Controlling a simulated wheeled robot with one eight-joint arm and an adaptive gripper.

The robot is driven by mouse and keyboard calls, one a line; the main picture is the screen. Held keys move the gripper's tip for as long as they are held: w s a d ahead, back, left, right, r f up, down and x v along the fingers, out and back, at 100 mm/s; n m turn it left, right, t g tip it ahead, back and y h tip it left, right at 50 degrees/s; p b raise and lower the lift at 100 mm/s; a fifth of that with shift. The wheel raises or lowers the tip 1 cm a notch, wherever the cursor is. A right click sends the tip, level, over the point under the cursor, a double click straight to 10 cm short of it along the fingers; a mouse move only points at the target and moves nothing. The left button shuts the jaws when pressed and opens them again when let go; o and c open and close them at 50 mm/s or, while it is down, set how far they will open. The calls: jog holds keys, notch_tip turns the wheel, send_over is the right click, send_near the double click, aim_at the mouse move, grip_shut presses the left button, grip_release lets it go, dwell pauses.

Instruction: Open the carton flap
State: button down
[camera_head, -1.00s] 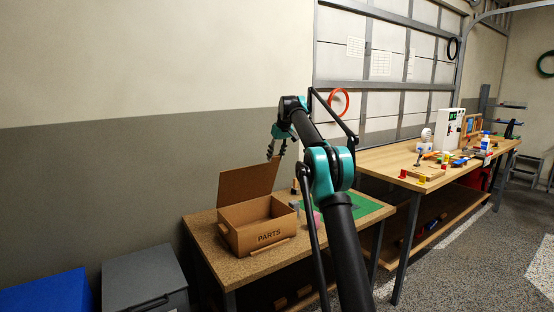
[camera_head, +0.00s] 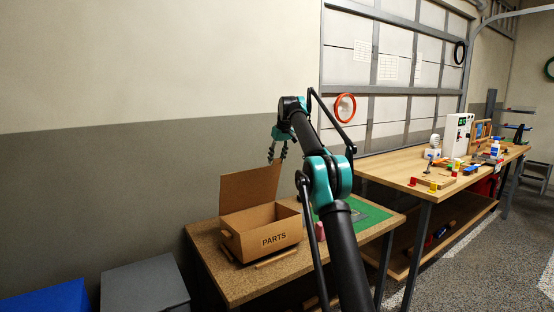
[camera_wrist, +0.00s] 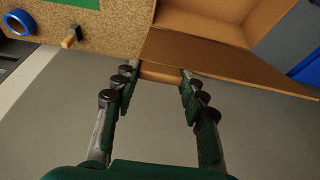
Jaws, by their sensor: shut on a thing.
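The brown carton (camera_head: 262,240), marked PARTS, stands open-topped on the chipboard table. Its flap (camera_head: 248,188) stands raised at the back, tilted up from the rear edge. In the wrist view the flap (camera_wrist: 215,68) spreads to the right as a brown panel, with the carton's inside (camera_wrist: 200,22) beyond it. My gripper (camera_head: 278,152) is at the flap's upper right corner. In the wrist view my gripper (camera_wrist: 158,76) is shut on a brown strip at the flap's edge, which sits between the fingertips. The exact finger contact is partly hidden.
A long workbench (camera_head: 400,165) with several small items stands farther right. Grey (camera_head: 145,285) and blue (camera_head: 50,300) bins stand at lower left.

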dwell(0.7)
jog(key=c, duration=0.8)
grip_release()
jog(key=shift+c, duration=0.2)
jog(key=shift+r, duration=0.1)
jog(key=shift+v, duration=2.5)
jog(key=s+d, duration=0.6)
jog(key=s, duration=0.4)
jog(key=shift+s, duration=0.2)
